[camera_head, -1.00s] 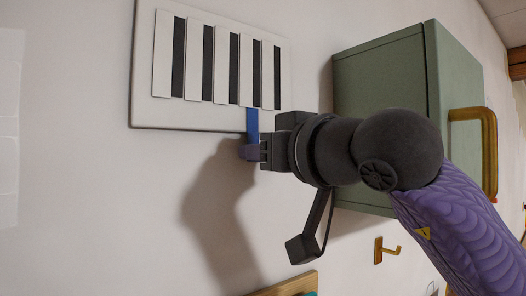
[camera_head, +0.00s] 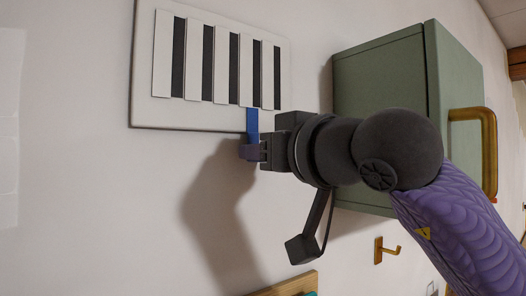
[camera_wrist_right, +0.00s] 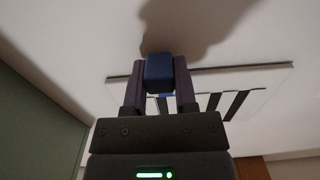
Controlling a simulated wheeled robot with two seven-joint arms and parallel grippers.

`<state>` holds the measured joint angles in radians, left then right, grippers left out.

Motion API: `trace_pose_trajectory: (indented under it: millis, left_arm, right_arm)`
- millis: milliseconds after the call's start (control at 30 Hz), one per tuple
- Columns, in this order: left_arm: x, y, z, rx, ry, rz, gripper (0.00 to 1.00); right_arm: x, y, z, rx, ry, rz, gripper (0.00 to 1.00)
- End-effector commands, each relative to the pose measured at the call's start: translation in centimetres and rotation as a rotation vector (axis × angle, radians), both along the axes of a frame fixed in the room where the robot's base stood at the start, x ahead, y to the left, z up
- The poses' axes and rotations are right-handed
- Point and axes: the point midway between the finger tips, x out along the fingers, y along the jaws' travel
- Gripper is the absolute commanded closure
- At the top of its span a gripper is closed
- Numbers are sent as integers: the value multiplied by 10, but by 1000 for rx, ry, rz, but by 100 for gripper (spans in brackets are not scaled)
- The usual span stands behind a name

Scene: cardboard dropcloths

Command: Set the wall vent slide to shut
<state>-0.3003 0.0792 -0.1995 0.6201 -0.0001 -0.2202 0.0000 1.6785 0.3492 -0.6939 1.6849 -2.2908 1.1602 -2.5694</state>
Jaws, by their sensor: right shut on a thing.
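The wall vent (camera_head: 210,118) is a white plate with white slats and dark open gaps between them, at the upper left of the head view. It also shows in the right wrist view (camera_wrist_right: 270,80). Its blue slide tab (camera_head: 252,120) hangs from the plate's lower edge, toward the right end. My right gripper (camera_head: 254,150) is at the tab's lower end, and in the right wrist view its two fingers are shut on the blue tab (camera_wrist_right: 159,73), one on each side. Part of the tab is hidden by the fingers. My left gripper is not in view.
A green cabinet (camera_head: 380,75) with a brass-coloured handle (camera_head: 488,150) is on the wall right of the vent, behind my right arm. A brass hook (camera_head: 388,250) is below it. A wooden edge (camera_head: 290,286) shows at the bottom. The wall left of and below the vent is clear.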

Motion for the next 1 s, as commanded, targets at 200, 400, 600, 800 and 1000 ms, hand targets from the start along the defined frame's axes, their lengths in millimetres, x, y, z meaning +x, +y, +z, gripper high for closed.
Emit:
trace_pose_trajectory:
  millis: [200,400,600,800,1000]
  left_arm:
    - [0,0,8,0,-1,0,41]
    - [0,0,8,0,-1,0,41]
    - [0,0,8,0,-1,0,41]
    - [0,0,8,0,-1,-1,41]
    - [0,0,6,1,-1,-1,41]
  right_arm:
    - [10,-14,2,-2,2,-4,100]
    - [13,-18,0,-1,1,-2,100]
    - [13,-18,0,1,1,-2,39]
    - [13,-17,0,-1,1,-1,29]
    - [10,-18,-1,-1,-1,2,29]
